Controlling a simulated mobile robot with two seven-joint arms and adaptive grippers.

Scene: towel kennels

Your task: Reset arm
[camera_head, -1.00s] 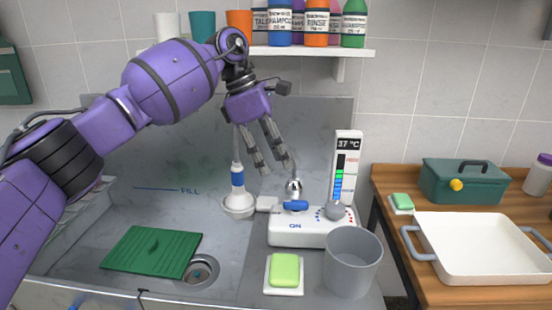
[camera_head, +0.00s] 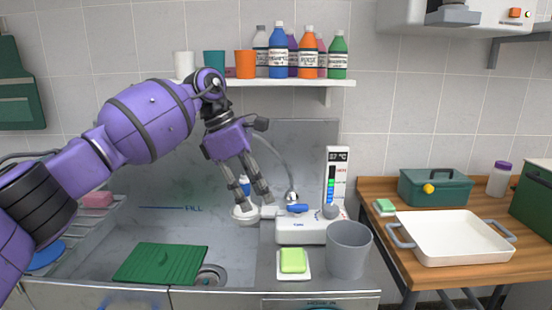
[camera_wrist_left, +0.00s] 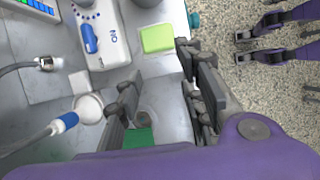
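My purple left arm reaches in from the left in the head view. Its left gripper (camera_head: 254,193) hangs with fingers pointing down over the tub's right part, in front of the shower head (camera_head: 245,214). In the left wrist view the gripper (camera_wrist_left: 160,92) has its dark fingers wide apart, with nothing between the tips. The shower head (camera_wrist_left: 88,108) lies to the left of these fingers, apart from them. The right gripper is not in the head view. Purple parts with dark tips at the right of the wrist view may belong to my right arm.
The water control unit (camera_head: 300,232), green soap (camera_head: 292,260) and grey bucket (camera_head: 348,250) stand right of the tub. A green mat (camera_head: 160,263) lies in the tub by the drain. A bottle shelf (camera_head: 210,84) is above. A wooden table (camera_head: 400,262) holds a white tray (camera_head: 455,238).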

